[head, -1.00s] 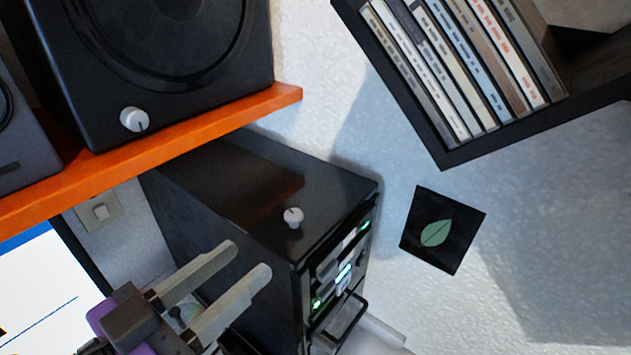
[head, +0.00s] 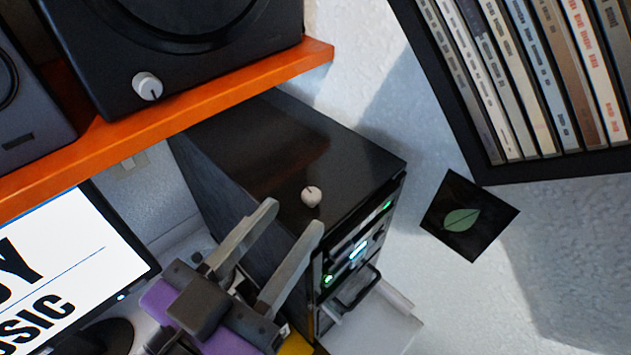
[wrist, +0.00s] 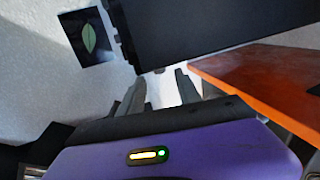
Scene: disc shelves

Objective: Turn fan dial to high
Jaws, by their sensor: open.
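A small white dial (head: 312,196) with a dark mark stands on the top face of a black tower case (head: 285,150), near its front edge. I take it as the fan dial; its setting is too small to read. My gripper (head: 293,217) is open and empty, its two grey fingers pointing up toward the dial. In the head view the fingertips appear just below and left of it; I see no contact. In the wrist view the open gripper (wrist: 160,76) points toward the edge of the dark case (wrist: 220,30). The dial is not clear there.
An orange shelf (head: 215,105) juts out at upper left, bearing a black speaker with another white knob (head: 147,86). A monitor (head: 65,270) stands at lower left. A disc rack (head: 480,160) and leaf picture (head: 470,215) are at right.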

